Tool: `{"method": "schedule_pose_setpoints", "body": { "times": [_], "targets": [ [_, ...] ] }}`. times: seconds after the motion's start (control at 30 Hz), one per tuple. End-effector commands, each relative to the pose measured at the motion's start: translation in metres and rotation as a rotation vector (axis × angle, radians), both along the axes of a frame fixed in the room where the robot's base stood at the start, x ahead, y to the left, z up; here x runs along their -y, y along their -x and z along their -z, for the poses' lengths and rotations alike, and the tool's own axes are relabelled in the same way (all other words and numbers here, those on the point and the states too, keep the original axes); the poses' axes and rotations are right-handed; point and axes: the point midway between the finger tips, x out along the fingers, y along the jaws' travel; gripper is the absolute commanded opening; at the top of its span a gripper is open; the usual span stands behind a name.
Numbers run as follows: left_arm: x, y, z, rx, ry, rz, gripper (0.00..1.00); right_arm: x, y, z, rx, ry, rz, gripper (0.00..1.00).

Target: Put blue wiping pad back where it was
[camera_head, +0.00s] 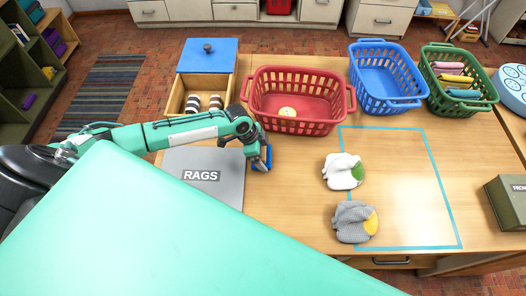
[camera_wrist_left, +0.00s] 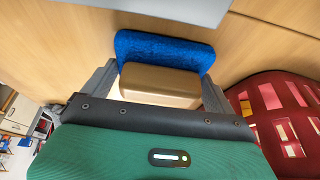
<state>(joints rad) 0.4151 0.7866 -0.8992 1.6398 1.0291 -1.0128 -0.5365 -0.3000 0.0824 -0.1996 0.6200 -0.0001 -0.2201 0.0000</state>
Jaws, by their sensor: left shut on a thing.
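The blue wiping pad (camera_wrist_left: 165,48) has a blue fuzzy face and a tan block-shaped back. My left gripper (camera_head: 262,160) is shut on it, with a finger on each side of the tan block in the left wrist view. In the head view the blue pad (camera_head: 267,158) shows at the gripper's tip, at the right edge of a grey panel labelled RAGS (camera_head: 208,160). I cannot tell whether the pad touches the table. My right gripper is not in view.
A red basket (camera_head: 300,126) with a pale round item stands just behind the gripper. A wooden box with a blue lid (camera_head: 207,56) holds striped rolls. Blue (camera_head: 388,103) and green baskets stand at right. Two sock bundles (camera_head: 343,171) lie by a blue-taped outline. Bare table lies between.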

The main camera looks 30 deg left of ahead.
Motion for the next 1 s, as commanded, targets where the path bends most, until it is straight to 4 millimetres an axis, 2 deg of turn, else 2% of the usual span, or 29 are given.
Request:
{"method": "schedule_pose_setpoints", "body": {
  "times": [0.23, 0.27, 0.3, 0.6, 0.67, 0.77, 1.0],
  "targets": [
    [0.0, 0.0, 0.004, 0.0, 0.0, 0.0, 0.69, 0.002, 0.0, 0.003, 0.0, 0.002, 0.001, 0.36],
    [0.0, 0.0, 0.003, 0.0, 0.0, 0.0, 0.94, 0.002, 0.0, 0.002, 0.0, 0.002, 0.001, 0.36],
    [0.0, 0.0, 0.003, 0.0, 0.0, 0.0, 1.0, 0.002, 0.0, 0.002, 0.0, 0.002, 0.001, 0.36],
    [0.0, 0.0, -0.003, 0.001, 0.0, 0.0, 1.0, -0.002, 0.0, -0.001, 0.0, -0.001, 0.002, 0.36],
    [-0.002, 0.0, -0.005, 0.002, 0.0, -0.001, 1.0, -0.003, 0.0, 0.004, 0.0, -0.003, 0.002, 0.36],
    [-0.008, 0.002, -0.016, 0.003, 0.0, 0.0, 1.0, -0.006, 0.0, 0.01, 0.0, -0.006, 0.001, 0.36],
    [-0.025, 0.011, -0.061, 0.004, -0.002, 0.0, 1.0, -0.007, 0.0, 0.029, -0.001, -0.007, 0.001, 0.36]
  ]
}}
